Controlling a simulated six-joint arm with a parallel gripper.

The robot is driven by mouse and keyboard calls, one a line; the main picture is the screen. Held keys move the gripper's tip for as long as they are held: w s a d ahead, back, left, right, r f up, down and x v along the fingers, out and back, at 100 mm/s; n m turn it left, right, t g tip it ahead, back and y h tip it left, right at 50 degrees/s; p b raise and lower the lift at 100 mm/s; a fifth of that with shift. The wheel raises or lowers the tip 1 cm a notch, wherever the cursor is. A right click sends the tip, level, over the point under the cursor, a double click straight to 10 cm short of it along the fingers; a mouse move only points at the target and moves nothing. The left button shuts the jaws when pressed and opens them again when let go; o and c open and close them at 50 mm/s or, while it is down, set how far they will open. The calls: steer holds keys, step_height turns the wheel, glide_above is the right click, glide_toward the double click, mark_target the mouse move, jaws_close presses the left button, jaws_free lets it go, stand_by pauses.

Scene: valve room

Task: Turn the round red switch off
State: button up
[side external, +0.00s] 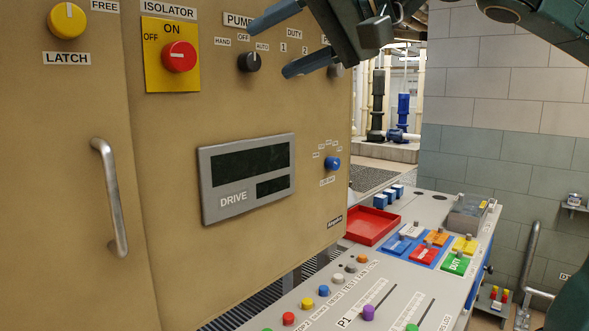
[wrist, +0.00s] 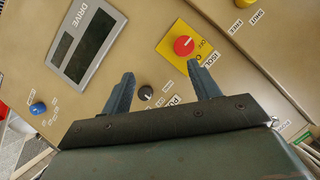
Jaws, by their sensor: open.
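The round red switch (side external: 179,56) sits on a yellow plate (side external: 185,83) labelled ISOLATOR, with ON above and OFF at its left. In the wrist view the red switch (wrist: 184,46) is beyond the tip of the right-hand finger, in plain sight. My gripper (side external: 268,50) is open and empty, to the right of the switch in the side view and in front of the PUMP area. In the wrist view its two fingers (wrist: 160,69) are spread wide, with neither on the switch.
A black PUMP selector (side external: 249,62) is right of the switch; it shows between my fingers in the wrist view (wrist: 145,93). A yellow LATCH knob (side external: 67,20), DRIVE display (side external: 248,178), blue knob (side external: 332,163) and door handle (side external: 110,197) project. A desk (side external: 400,275) with coloured buttons stands lower right.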

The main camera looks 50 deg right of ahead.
steer(key=s+d+f+n+g+h, duration=0.1)
steer(key=s+d+f+g, duration=0.1)
steer(key=d+f, duration=0.3)
steer(key=s+d+f+n+g+h, duration=0.1)
steer(key=s+d+f, duration=0.4)
steer(key=f, duration=0.9)
steer(key=shift+s+f+n+g+h, duration=0.2)
steer(key=shift+f+n+g+h, duration=0.15)
steer(key=shift+n+g, duration=0.3)
steer(key=s+d+f+n+g, duration=0.1)
steer(key=s+f, duration=0.3)
steer(key=f, duration=0.3)
steer(key=s+d+f+n+g+h, duration=0.1)
steer(key=s+d+f+g, duration=0.1)
steer(key=s+f, duration=0.3)
steer(key=shift+s+d+f, duration=0.25)
steer(key=shift+s+f, duration=0.05)
steer(key=shift+f, duration=0.55)
steer(key=shift+g, duration=0.25)
